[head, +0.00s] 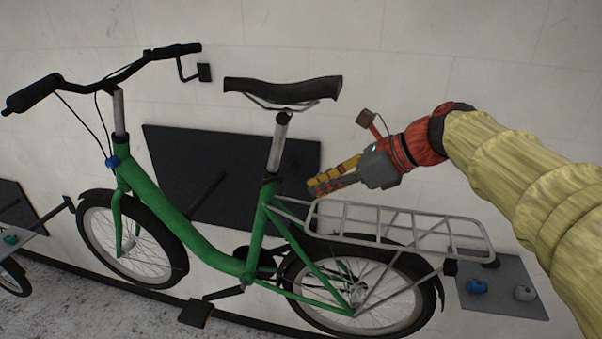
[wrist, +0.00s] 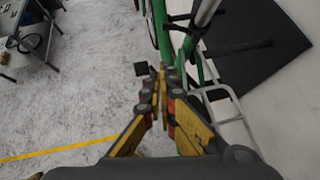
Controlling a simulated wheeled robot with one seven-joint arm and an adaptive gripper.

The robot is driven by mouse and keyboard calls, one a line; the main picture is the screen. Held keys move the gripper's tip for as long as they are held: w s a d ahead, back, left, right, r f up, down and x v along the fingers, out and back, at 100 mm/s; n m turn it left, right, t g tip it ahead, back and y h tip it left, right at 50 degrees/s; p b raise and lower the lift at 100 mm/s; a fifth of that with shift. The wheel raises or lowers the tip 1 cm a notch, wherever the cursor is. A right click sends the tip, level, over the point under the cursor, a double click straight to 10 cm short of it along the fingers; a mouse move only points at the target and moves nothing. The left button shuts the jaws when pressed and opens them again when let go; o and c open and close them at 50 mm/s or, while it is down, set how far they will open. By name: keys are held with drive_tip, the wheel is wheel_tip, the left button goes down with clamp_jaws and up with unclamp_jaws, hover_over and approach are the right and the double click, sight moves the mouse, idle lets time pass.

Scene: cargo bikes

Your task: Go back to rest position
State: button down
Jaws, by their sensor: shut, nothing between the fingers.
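My gripper (head: 312,186) is shut and empty, with yellow fingers. In the head view it hangs in the air just behind the seat post, above the front end of the rear rack. The green bike (head: 188,216) stands side-on along the wall, its front wheel to the left. Its grey rear rack (head: 425,226) carries nothing. In the wrist view the shut fingertips (wrist: 161,74) point towards the green frame (wrist: 161,30), with part of the rack (wrist: 236,98) to the right. My arm comes in from the right in a yellow sleeve.
A dark panel (head: 180,160) is on the wall behind the bike. A grey plate (head: 508,283) with a blue knob (head: 477,286) and a white knob (head: 525,293) is at lower right. A yellow floor line (wrist: 55,150) crosses open grey floor in the wrist view.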

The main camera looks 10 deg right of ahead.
drive_tip(key=s+d+f+n+h+b, duration=0.3)
drive_tip(key=s+f+n+b, duration=0.4)
drive_tip(key=f, duration=0.6)
drive_tip(key=s+d+f+n+h+b, duration=0.3)
drive_tip(key=s+f+n+b, duration=0.4)
drive_tip(key=f, duration=0.6)
drive_tip(key=s+d+f+n+h+b, duration=0.2)
drive_tip(key=s+f+n+b, duration=0.6)
drive_tip(key=f, duration=0.5)
drive_tip(key=shift+s+d+n+h, duration=0.4)
drive_tip(key=shift+s+d+n, duration=0.2)
drive_tip(key=shift+n, duration=0.5)
